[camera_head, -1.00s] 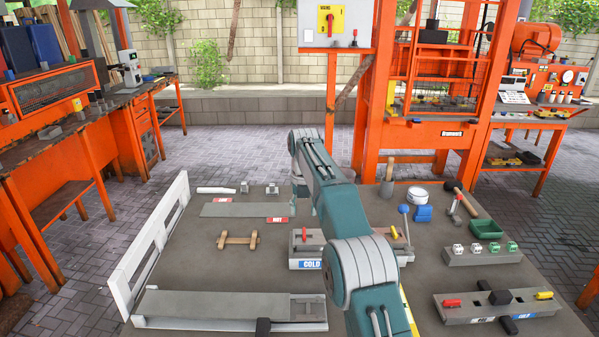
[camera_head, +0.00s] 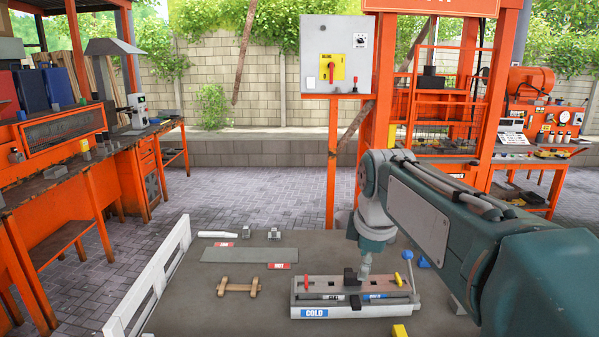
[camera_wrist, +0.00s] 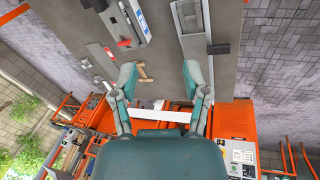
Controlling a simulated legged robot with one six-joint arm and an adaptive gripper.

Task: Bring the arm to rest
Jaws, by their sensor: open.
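My arm reaches in from the right in the head view, and my gripper (camera_head: 365,265) hangs small and partly unclear at its end, near the grey fixture. In the wrist view, my gripper (camera_wrist: 160,83) has its two green fingers wide apart with nothing held between them. The grey fixture (camera_head: 322,283) has a blue COLD label, a black block and red and yellow knobs. I cannot tell the exact height of my gripper above it. My arm hides much of the bench's right side.
The bench (camera_head: 190,295) also bears a wooden H-shaped piece (camera_head: 239,287), a flat grey plate (camera_head: 248,254) and a white rail (camera_head: 150,283) along its left edge. A control box (camera_head: 333,48) on an orange post stands behind. Orange workbenches stand left and right.

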